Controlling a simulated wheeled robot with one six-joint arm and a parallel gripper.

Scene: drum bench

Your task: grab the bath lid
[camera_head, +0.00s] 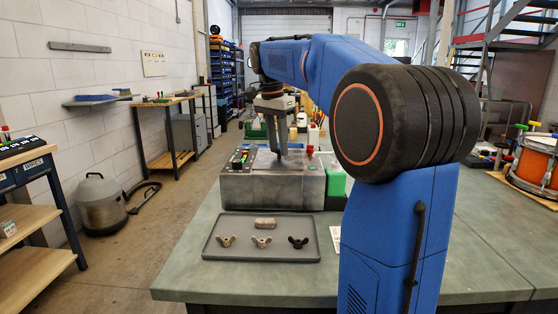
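The bath (258,190) is a grey metal box standing on the green-grey bench. Its flat grey lid (264,161) appears to lie on top of it. My gripper (281,152) points down over the lid, with its dark narrow fingertips at or just above the lid's surface. The fingers show edge-on, so I cannot tell their opening, or whether they touch the lid. Any handle on the lid is hidden behind the fingers.
A grey tray (220,247) in front of the bath holds several wing nuts and a small block. A green-and-white container (335,182) stands close to the bath's right side. An orange drum (532,165) sits at the far right.

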